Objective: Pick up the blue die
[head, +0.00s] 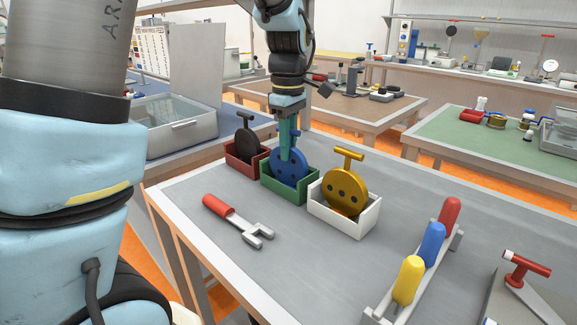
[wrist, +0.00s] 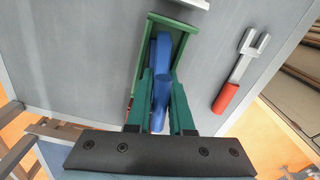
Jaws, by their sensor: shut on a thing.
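The blue die (head: 290,167) is a round disc with holes, standing upright in the green box (head: 288,194) on the grey table. In the wrist view the blue die (wrist: 161,85) shows edge-on between my fingers, within the green box (wrist: 184,50). My gripper (head: 289,140) points down from above, its green fingers shut on the upper part of the blue die. In the wrist view my gripper (wrist: 161,95) has one finger on each side of it. The die's lower edge is hidden by the box's front wall.
A black die (head: 247,143) in a red box (head: 240,160) stands close on the left. A yellow die (head: 345,187) in a white box (head: 349,218) stands close on the right. A red-handled wrench (head: 236,220) lies in front; a rack of coloured handles (head: 432,243) is at right.

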